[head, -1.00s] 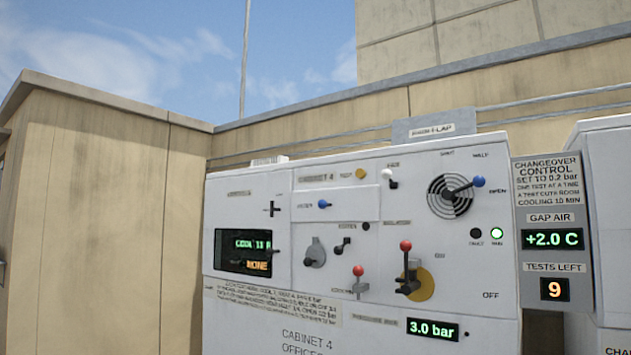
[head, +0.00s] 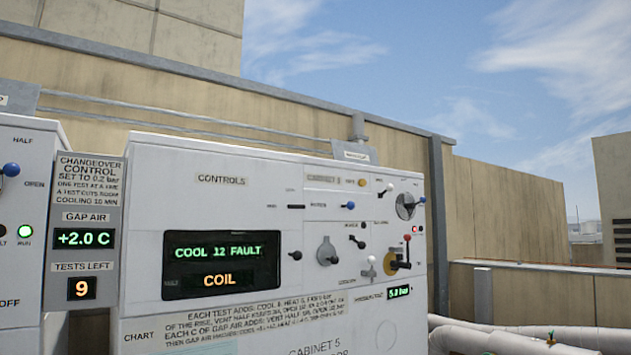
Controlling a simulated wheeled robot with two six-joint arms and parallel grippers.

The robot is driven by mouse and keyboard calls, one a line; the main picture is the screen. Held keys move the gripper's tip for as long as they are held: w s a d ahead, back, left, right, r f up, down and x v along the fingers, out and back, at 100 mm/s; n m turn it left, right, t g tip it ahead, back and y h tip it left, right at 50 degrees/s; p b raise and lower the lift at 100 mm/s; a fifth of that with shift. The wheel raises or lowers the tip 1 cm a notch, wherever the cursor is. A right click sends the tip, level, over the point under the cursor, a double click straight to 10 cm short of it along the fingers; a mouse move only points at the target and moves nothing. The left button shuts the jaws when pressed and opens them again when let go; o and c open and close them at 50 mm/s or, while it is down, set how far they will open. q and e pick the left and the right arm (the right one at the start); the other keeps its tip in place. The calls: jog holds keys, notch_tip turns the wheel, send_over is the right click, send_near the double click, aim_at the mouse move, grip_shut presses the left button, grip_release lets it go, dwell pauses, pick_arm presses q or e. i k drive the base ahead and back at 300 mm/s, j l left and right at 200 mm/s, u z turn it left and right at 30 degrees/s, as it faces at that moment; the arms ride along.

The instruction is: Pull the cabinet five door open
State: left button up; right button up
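Cabinet five (head: 300,180) is a white cabinet in the middle of the head view, marked "CABINET 5" low on its front. Its front panel marked "CONTROLS" (head: 221,181) looks flush, with no visible gap. A dark display (head: 221,265) on it reads "COOL 12 FAULT" and "COIL". A small black knob (head: 296,255) is right of the display. Farther right are a grey rotary handle (head: 327,251), a blue-tipped lever (head: 348,206), a red-tipped lever on a yellow disc (head: 406,249) and a round vent (head: 406,206). A pressure display (head: 398,293) reads about 5.0 bar. Neither gripper shows.
A grey changeover panel (head: 88,220) stands left of cabinet five, reading "+2.0 C" and "9" tests left. The neighbouring white cabinet (head: 25,270) is at the left edge, its run lamp green. Thick pale pipes (head: 490,335) run at the lower right. A tan wall (head: 400,150) stands behind.

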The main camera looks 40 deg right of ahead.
aim_at(172, 191)
jog(key=i+l+z, duration=0.25)
jog(key=i, duration=0.25)
jog(key=i+z, duration=0.25)
jog(key=i, duration=0.2)
